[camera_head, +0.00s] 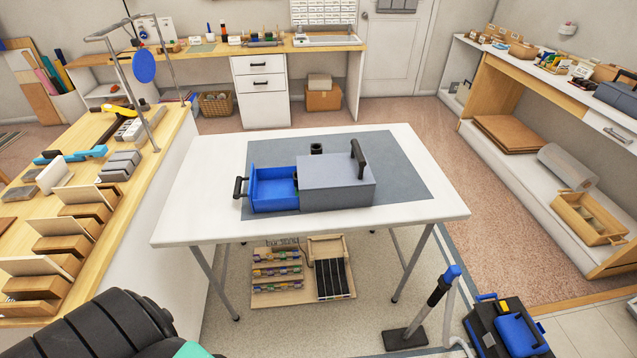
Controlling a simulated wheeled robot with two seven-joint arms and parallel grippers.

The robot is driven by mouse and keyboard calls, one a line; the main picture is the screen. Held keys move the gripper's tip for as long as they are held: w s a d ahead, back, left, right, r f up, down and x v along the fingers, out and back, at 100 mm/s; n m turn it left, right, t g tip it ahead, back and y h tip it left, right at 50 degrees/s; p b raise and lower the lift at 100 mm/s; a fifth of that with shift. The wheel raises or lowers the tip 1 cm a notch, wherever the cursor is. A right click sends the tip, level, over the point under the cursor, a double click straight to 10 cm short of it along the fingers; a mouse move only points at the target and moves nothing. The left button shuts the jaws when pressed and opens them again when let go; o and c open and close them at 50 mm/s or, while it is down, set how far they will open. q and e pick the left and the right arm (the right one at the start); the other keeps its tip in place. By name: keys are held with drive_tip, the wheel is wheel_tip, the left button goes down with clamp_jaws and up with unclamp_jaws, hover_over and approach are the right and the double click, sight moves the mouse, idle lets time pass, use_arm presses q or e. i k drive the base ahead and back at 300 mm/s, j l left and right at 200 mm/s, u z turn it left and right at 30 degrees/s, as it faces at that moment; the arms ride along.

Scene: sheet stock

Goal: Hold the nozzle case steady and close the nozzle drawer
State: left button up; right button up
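The grey nozzle case (330,188) sits on a grey mat (402,180) on the white table ahead. A black handle (357,158) stands up at its right end. The blue nozzle drawer (273,172) is pulled out to the left of the case, with a black handle (240,187) on its left end. The drawer's inside is visible from above; I cannot make out any contents clearly. A black arm part of mine shows at the bottom left. Neither gripper is in view.
The white table (200,215) is otherwise mostly clear, apart from a small dark cylinder (316,148) behind the case. A wooden bench with tools (130,150) stands at left. A blue-topped pump (435,300) and a toolbox (505,325) stand on the floor at right.

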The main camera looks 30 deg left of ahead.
sight(269, 189)
drive_tip(key=k+j+u, duration=0.2)
drive_tip(key=j, duration=0.15)
drive_tip(key=k+j+u, duration=0.15)
drive_tip(key=j, duration=0.15)
drive_tip(key=j+u, duration=0.2)
drive_tip(key=j, duration=0.15)
drive_tip(key=k+j+u, duration=0.2)
drive_tip(key=j, duration=0.2)
drive_tip(key=i, duration=0.05)
